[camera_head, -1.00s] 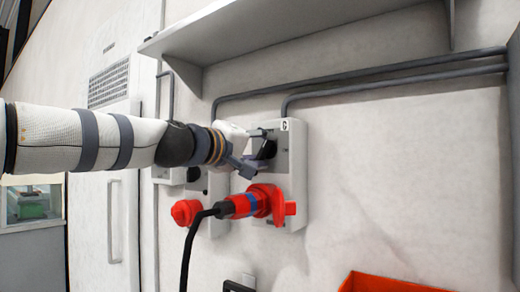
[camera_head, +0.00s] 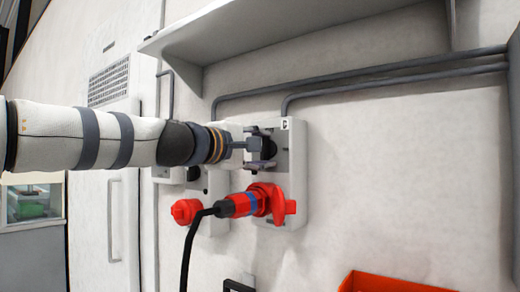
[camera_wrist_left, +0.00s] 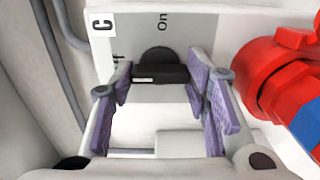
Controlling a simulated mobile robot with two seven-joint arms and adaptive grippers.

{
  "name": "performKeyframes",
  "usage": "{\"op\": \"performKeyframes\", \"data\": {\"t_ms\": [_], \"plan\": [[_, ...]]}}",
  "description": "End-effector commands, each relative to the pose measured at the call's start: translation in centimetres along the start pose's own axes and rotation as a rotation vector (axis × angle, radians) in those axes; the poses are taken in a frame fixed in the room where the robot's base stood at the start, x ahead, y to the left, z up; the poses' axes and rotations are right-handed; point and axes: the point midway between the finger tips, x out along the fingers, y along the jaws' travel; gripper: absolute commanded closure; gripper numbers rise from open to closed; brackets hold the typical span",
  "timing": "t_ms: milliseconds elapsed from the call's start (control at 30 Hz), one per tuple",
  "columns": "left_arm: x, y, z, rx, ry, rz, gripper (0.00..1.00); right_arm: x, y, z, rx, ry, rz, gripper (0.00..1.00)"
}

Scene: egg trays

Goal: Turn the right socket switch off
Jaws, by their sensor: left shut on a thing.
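The right socket box (camera_head: 296,190) is light grey, marked C, and fixed to the wall. Its black rotary switch (camera_head: 268,148) is on the upper part, partly hidden by my left gripper (camera_head: 261,148). In the left wrist view, the purple-padded fingers of the gripper (camera_wrist_left: 161,82) are shut on the two ends of the switch's black handle (camera_wrist_left: 160,74). The handle lies crosswise in that view, its left end near a partly hidden "ff" marking; "On" is printed above the dial. My right gripper is not in view.
A red plug (camera_head: 238,205) with a black cable sits in the red outlet below the switch. A second socket box (camera_head: 215,215) with a red outlet (camera_head: 184,212) stands to the left. A shelf (camera_head: 290,30) and grey pipes run above. An orange bin (camera_head: 385,283) is at lower right.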

Motion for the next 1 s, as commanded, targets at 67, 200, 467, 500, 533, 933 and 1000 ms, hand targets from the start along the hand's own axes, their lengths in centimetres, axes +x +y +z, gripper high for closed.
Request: {"op": "performKeyframes", "data": {"t_ms": [67,200,467,500,533,933,1000], "plan": [[0.0,0.0,0.1,-0.007,-0.002,0.0,0.85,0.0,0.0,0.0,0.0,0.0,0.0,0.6],[0.0,0.0,0.1,-0.011,-0.002,0.0,0.85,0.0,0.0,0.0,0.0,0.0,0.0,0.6],[0.0,0.0,0.1,-0.011,-0.002,0.0,0.52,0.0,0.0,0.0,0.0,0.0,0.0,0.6],[0.0,0.0,0.1,-0.011,-0.002,0.0,0.43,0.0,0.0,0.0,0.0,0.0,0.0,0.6],[0.0,0.0,0.1,-0.01,-0.002,0.0,0.37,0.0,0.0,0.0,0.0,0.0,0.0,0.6],[-0.9,0.0,-0.1,-0.011,0.0,0.0,0.37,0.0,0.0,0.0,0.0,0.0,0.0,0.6],[-2.3,0.1,-0.1,-0.01,0.0,0.001,0.37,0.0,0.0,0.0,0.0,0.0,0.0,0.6]]}}
